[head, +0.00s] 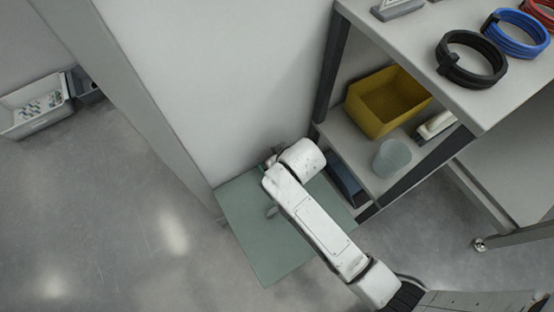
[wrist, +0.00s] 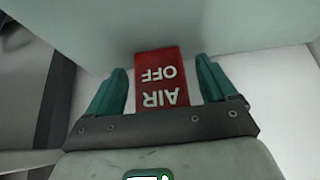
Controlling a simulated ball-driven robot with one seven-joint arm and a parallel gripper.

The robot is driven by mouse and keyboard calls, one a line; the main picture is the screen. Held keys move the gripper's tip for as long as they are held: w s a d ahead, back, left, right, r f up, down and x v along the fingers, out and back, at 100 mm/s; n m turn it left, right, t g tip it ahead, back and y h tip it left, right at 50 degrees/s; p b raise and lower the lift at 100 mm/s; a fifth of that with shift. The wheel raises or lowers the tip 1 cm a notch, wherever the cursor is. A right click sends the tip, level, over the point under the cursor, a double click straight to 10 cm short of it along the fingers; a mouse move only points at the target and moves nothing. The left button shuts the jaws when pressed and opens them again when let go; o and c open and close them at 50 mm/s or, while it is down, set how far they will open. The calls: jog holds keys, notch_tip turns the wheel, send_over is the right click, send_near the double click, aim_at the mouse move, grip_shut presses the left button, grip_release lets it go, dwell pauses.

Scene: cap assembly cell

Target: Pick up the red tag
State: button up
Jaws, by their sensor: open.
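The red tag (wrist: 158,82) shows in the wrist view, with white "AIR OFF" lettering that reads upside down. My gripper (wrist: 162,66) is open, with one teal finger on each side of the tag. A gap shows between the tag and each finger, narrower on the right at the palm end. The tag's near end meets the dark palm bar in the picture, and I cannot tell whether they touch. In the head view my arm hides the tag and most of the gripper.
A grey-green panel (head: 255,235) lies below my arm, beside a pale wall (head: 215,80). At right, a shelf unit holds a yellow bin (head: 388,102), a translucent cup (head: 391,158) and, on top, black (head: 470,58) and blue (head: 513,33) coils. Open floor lies left.

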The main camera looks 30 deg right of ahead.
jog(key=shift+c, duration=0.4)
jog(key=c, duration=1)
jog(key=shift+c, duration=0.2)
jog(key=shift+r, duration=0.15)
jog(key=shift+r+p, duration=0.5)
jog(key=shift+r, duration=0.05)
notch_tip(320, 180, up, 2)
jog(key=shift+r+p, duration=0.25)
jog(key=shift+p, duration=0.6)
jog(key=s+r+p, duration=0.6)
jog(key=s+r, duration=0.3)
jog(key=s, duration=0.5)
